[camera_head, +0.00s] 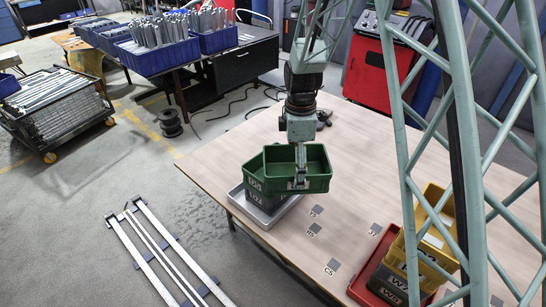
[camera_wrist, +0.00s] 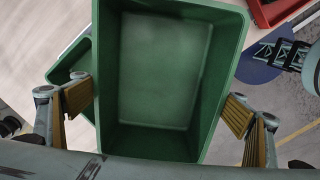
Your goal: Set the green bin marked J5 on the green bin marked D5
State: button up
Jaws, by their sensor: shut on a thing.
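My gripper (camera_head: 299,184) is shut on a green bin (camera_head: 318,170), which it holds upright and empty. In the wrist view the fingers (camera_wrist: 158,112) sit at either side of this bin (camera_wrist: 165,65). Its marking is mostly covered by my gripper and I cannot read it. Another green bin (camera_head: 253,174), with a marking that looks like D5, stands behind and to its left, on top of a stack. The held bin overlaps it in view, offset to the right; I cannot tell whether they touch. A corner of the lower bin shows in the wrist view (camera_wrist: 68,66).
The stack includes a grey bin (camera_head: 258,202) on a pale tray (camera_head: 236,198) at the table's left edge. A yellow bin (camera_head: 433,251) tops a stack on a red tray (camera_head: 362,286) at right. The table (camera_head: 345,190) between is clear except for flat dark marked squares.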

jog(key=a+n+p, duration=0.1)
jog(key=a+n, duration=0.1)
jog(key=s+a+r+n+p, duration=0.1)
jog(key=a+n, duration=0.1)
jog(key=n, duration=0.1)
jog(key=s+a+n+p, duration=0.1)
jog(key=a+n, duration=0.1)
jog(key=shift+s+r+n, duration=0.15)
jog(key=shift+s+n, duration=0.05)
jog(key=shift+n, duration=0.1)
jog(key=shift+s+a+n+p, duration=0.25)
jog(key=shift+a+n+p, duration=0.2)
jog(key=shift+n, duration=0.25)
jog(key=shift+w, duration=0.15)
jog(key=w+a+f+p, duration=0.1)
jog(key=w, duration=1.4)
jog(key=shift+w+a+f, duration=0.15)
jog(key=shift+w+f, duration=0.1)
jog(key=shift+w, duration=0.15)
jog(key=shift+f, duration=0.15)
notch_tip(320, 180, down, 3)
jog(key=shift+f, duration=0.15)
